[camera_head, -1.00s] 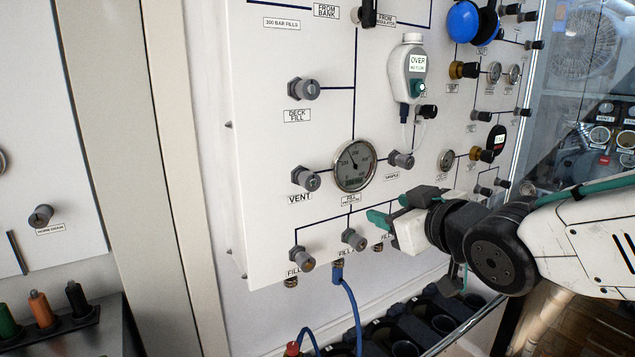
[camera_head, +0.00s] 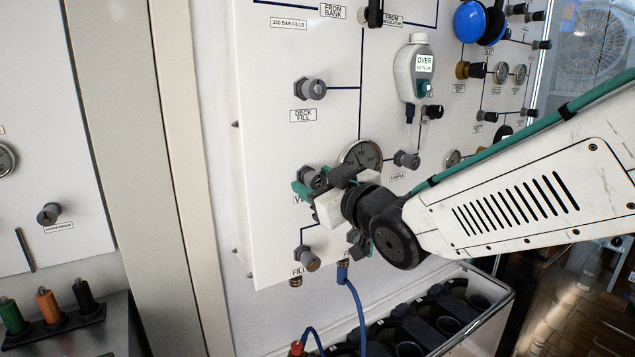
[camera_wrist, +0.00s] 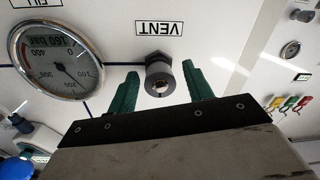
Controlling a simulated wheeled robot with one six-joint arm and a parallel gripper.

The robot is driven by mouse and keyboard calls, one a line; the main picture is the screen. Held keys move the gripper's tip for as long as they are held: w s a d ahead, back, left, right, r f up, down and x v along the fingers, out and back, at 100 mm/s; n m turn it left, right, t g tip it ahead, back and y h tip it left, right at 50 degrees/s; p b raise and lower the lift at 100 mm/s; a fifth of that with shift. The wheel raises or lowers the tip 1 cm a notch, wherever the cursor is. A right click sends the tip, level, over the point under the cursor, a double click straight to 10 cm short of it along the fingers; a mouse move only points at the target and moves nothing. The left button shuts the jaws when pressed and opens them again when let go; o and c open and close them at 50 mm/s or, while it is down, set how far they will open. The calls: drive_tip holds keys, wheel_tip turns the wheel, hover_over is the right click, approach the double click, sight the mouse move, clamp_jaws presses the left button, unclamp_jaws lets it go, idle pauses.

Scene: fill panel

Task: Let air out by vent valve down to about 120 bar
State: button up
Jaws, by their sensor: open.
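The grey vent valve knob (camera_wrist: 160,78) sits on the white panel beside its VENT label (camera_wrist: 160,28), which appears upside down in the wrist view. My gripper (camera_head: 306,184) is at the knob in the head view and partly hides it. In the wrist view its two green fingers (camera_wrist: 160,88) are apart, one on each side of the knob, with visible gaps. The fill pressure gauge (camera_wrist: 55,60) is beside the knob; its display seems to read about 160 bar. In the head view my gripper covers the lower part of the gauge (camera_head: 361,154).
The deck fill knob (camera_head: 311,89) is above, and a fill knob (camera_head: 307,258) is below. A blue hose (camera_head: 355,305) hangs under the panel. A handheld device (camera_head: 416,70) reading OVER is mounted upper right. A sample knob (camera_head: 406,159) is right of the gauge.

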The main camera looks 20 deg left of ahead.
drive_tip(key=c, duration=1)
drive_tip(key=shift+o, duration=0.2)
drive_tip(key=shift+n, duration=0.3)
drive_tip(key=n, duration=0.7)
drive_tip(key=shift+h, duration=0.3)
drive_tip(key=shift+n, duration=0.4)
drive_tip(key=o, duration=1)
drive_tip(key=shift+c, duration=0.2)
